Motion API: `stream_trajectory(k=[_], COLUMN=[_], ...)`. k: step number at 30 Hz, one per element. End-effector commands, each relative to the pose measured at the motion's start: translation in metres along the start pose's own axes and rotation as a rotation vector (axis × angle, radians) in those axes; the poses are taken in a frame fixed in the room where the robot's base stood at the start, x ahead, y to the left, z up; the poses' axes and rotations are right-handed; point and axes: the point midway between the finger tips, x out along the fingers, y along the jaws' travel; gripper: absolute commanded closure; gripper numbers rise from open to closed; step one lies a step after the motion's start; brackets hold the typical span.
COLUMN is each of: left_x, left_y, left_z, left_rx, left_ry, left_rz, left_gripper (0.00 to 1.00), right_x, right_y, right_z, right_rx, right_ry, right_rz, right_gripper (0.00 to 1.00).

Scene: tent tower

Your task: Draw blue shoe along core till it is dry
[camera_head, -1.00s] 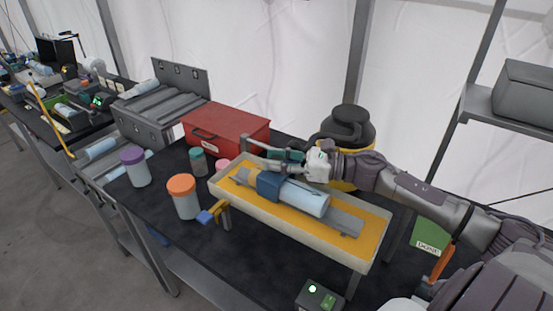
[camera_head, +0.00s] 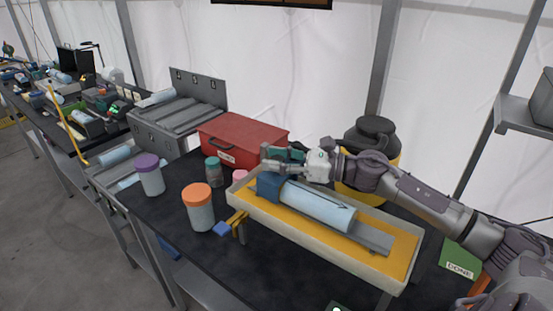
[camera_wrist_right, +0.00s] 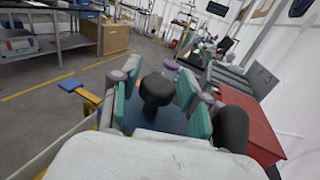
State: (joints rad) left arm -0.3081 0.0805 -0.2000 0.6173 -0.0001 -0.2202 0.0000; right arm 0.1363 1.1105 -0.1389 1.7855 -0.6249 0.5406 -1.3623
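The blue shoe (camera_head: 269,186) sits on the left end of the core (camera_head: 318,205), a light blue cylinder with a dark arrow mark. The core lies on a grey bar (camera_head: 371,240) in a cream tray (camera_head: 345,262) with a yellow floor. My right gripper (camera_head: 272,158) is over the shoe. The core is hidden in that view. My left gripper is not in view.
Orange-lidded (camera_head: 199,211), purple-lidded (camera_head: 150,177) and teal-lidded (camera_head: 214,173) jars stand left of the tray. A red box (camera_head: 240,138) and a yellow-black canister (camera_head: 374,150) stand behind. A blue-ended yellow clamp (camera_head: 236,224) sticks out at the tray's left. A green "DONE" card (camera_head: 462,259) lies right.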

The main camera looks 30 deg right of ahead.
Motion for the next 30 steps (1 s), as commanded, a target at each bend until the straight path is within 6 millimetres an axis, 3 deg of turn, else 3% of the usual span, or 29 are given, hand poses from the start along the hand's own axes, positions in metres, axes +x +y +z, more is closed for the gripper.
stream_trajectory(k=[11,30], left_x=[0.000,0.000], left_y=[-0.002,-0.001], left_z=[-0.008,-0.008], left_rx=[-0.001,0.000], left_ry=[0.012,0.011], left_rz=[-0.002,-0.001], left_gripper=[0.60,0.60], right_x=[-0.006,-0.096], right_y=[0.000,-0.001], right_z=[-0.001,-0.001], right_rx=[0.004,0.003], right_ry=[0.000,0.000], right_rz=[-0.001,-0.002], right_gripper=[0.55,0.55])
